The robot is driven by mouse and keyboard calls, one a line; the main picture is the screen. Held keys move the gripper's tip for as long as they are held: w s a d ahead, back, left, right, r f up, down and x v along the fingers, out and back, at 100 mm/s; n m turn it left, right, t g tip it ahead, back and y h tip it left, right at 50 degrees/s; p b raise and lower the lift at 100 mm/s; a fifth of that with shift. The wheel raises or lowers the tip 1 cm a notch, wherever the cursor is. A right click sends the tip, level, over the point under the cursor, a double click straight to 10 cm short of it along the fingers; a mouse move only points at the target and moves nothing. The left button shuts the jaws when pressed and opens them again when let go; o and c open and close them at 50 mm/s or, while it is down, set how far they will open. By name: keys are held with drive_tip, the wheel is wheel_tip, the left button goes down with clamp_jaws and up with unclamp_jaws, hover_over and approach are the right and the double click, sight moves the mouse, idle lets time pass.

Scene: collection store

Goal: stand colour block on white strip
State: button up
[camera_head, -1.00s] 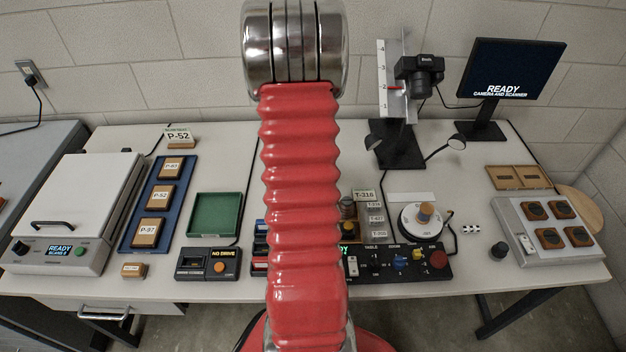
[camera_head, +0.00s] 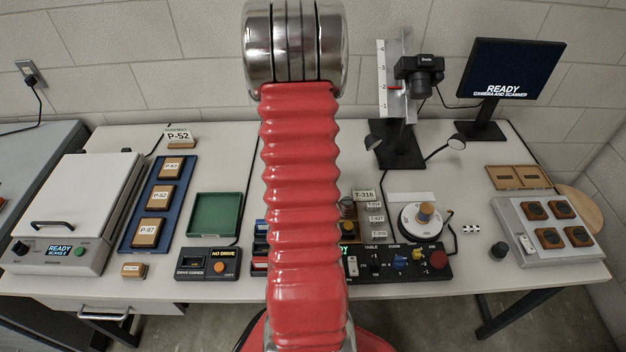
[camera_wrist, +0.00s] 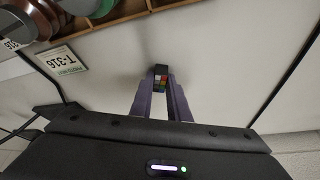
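In the wrist view, the colour block (camera_wrist: 161,79), a small dark block with a face of coloured squares, sits between the tips of my gripper (camera_wrist: 161,88). Both fingers close in on its sides, and it appears held. Pale table surface lies behind it; its height above the table is hard to judge. In the head view my red arm hides the gripper and the block.
A wooden tray with brown pots (camera_wrist: 75,8) and a T-316 label (camera_wrist: 63,62) are at upper left in the wrist view. The head view shows a turntable (camera_head: 408,226), a control panel (camera_head: 400,262), a camera stand (camera_head: 397,150) and a checkered piece (camera_head: 471,229).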

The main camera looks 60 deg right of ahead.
clamp_jaws()
drive_tip(key=shift+r, duration=0.1)
wheel_tip(320, 180, up, 10)
idle(0.6)
idle(0.5)
